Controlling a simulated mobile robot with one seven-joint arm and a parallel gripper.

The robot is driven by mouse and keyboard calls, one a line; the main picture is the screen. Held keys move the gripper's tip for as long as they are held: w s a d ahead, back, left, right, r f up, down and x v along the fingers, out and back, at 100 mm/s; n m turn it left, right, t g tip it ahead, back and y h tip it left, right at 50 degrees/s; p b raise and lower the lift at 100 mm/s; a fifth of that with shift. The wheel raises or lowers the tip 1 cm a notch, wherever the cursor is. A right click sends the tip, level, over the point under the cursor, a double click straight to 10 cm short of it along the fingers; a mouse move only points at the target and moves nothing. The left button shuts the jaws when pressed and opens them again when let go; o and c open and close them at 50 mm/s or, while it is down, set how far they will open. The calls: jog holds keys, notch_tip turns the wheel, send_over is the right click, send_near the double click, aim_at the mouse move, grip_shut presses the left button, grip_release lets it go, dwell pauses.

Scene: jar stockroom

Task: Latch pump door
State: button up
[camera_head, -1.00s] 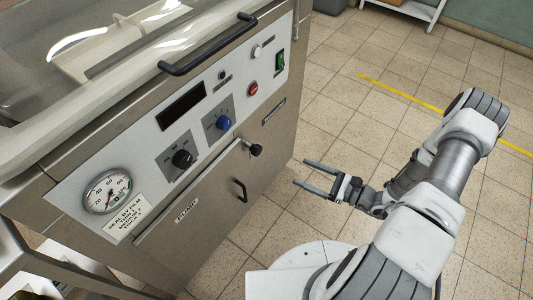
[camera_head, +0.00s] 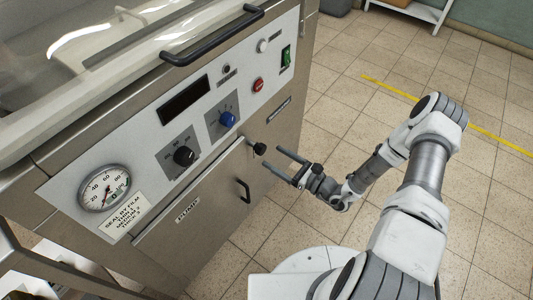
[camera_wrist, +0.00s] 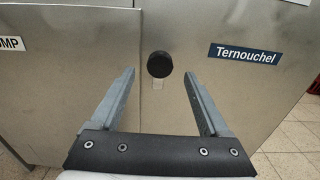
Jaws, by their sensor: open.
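The pump door (camera_head: 205,222) is a steel panel low on the machine's front, with a PUMP label (camera_head: 188,210) and a black bar handle (camera_head: 244,190). It looks flush with the front. A black latch knob (camera_head: 260,149) sits by the door's upper right corner. In the wrist view the knob (camera_wrist: 160,64) is round and stands just right of the door's edge (camera_wrist: 138,75), with a small pale plate below it. My gripper (camera_head: 281,161) is open and empty, close in front of the knob. In the wrist view the fingers (camera_wrist: 160,80) lie either side of the knob, apart from it.
Above the door are a blue dial (camera_head: 227,119), a black dial (camera_head: 184,156), a red button (camera_head: 258,84) and a gauge (camera_head: 103,188). A black lid handle (camera_head: 212,38) juts out higher up. A blue Ternouchel plate (camera_wrist: 245,54) is right of the knob. Tiled floor (camera_head: 345,120) is clear at right.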

aim_at(263, 150)
jog(key=shift+x, duration=2.2)
jog(key=shift+c, duration=0.2)
grip_shut()
